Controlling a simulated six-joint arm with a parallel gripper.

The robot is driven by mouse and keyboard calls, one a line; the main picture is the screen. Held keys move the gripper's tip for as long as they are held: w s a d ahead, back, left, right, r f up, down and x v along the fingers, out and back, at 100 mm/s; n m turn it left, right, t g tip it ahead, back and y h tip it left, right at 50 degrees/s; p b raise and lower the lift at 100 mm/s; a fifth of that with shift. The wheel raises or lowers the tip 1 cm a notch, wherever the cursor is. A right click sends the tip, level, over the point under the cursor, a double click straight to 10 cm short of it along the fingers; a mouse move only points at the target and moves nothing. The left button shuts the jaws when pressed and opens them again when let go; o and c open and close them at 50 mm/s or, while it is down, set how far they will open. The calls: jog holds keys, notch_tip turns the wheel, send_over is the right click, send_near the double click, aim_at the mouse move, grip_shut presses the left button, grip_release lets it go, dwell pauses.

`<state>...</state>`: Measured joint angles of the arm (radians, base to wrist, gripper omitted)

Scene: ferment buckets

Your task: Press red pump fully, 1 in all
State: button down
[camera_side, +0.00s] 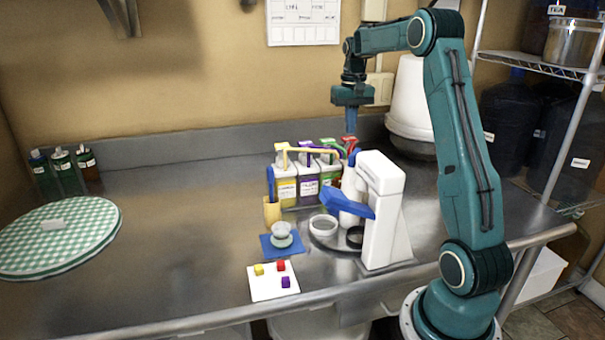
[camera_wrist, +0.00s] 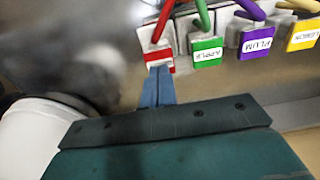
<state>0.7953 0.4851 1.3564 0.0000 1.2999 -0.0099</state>
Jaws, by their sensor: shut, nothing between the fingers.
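The red pump (camera_side: 350,143) is at the right end of a row of pump bottles in the side view. Its curved red spout (camera_wrist: 164,18) and its red-and-white label (camera_wrist: 156,58) show at the left of the row in the wrist view. My gripper (camera_side: 351,133) points down with blue fingers shut and empty, right above the red pump in the side view. In the wrist view the fingertips (camera_wrist: 159,70) overlap the lower part of the red bottle's label. I cannot tell whether they touch the pump. My gripper and the white machine partly hide the red bottle.
Green (camera_wrist: 206,48), purple (camera_wrist: 256,40) and yellow (camera_wrist: 302,33) pump bottles stand beside the red one. A white machine with a blue lever (camera_side: 347,207) stands in front. A white bucket (camera_side: 410,95) is behind at the right.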

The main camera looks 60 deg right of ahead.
jog(key=shift+r, duration=0.1)
notch_tip(320, 180, up, 6)
jog(key=shift+f, duration=0.1)
dwell(0.8)
jog(key=s+a+r+n+t+h, duration=0.1)
jog(key=s+a+r+n, duration=0.1)
jog(key=a, duration=0.9)
jog(key=s+a+r+n+t, duration=0.1)
jog(key=s+a+r+n, duration=0.15)
jog(key=a, duration=0.85)
jog(key=s+a+f+n+t, duration=0.1)
jog(key=s+a+f+n, duration=0.1)
jog(key=s+a, duration=0.4)
jog(key=s+a+f+n+t+y, duration=0.1)
jog(key=s+a+f+n+t, duration=0.1)
jog(key=s+a+f, duration=0.3)
jog(key=s+a, duration=0.2)
jog(key=a, duration=0.1)
jog(key=shift+f+t, duration=0.3)
